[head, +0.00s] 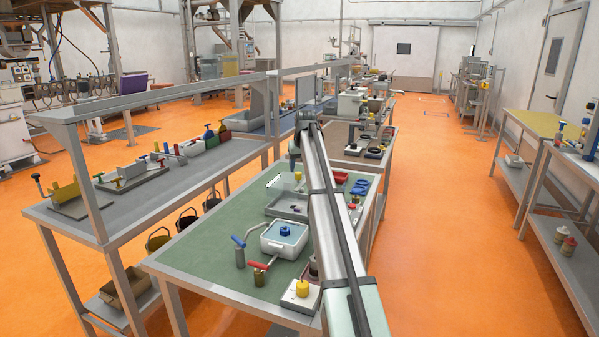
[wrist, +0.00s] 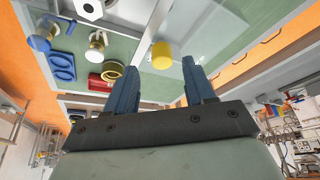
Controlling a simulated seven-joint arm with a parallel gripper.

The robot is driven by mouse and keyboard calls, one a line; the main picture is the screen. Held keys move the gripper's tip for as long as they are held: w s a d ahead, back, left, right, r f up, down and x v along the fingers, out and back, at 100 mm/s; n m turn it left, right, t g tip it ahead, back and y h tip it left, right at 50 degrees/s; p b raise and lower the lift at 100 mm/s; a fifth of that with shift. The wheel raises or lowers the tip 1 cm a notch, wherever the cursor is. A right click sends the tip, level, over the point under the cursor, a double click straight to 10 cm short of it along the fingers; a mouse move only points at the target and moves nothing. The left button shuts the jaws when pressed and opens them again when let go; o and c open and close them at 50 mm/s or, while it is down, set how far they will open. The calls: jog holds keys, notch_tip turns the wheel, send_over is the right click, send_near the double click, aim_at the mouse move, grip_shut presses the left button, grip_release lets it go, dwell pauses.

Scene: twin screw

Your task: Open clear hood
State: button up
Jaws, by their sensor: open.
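I cannot make out the clear hood with certainty. In the head view, a grey tray (head: 287,204) on the green bench has a thin pale strip (head: 273,181) standing at its back left, which may belong to something see-through. In the wrist view, a faint see-through sheet (wrist: 200,33) shows just beyond the fingers. My gripper (wrist: 158,75) is open and empty, its two blue fingers wide apart. A yellow knob (wrist: 162,55) appears between and beyond the fingertips, apart from them.
The green bench (head: 205,253) carries a white box with a blue knob (head: 285,231), a red-handled valve (head: 258,271), a blue-handled valve (head: 239,250) and a white block with a yellow knob (head: 302,288). The bench's left part is clear. Orange floor lies right.

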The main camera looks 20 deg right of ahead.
jog(key=v, duration=1)
jog(key=shift+s+a, duration=0.1)
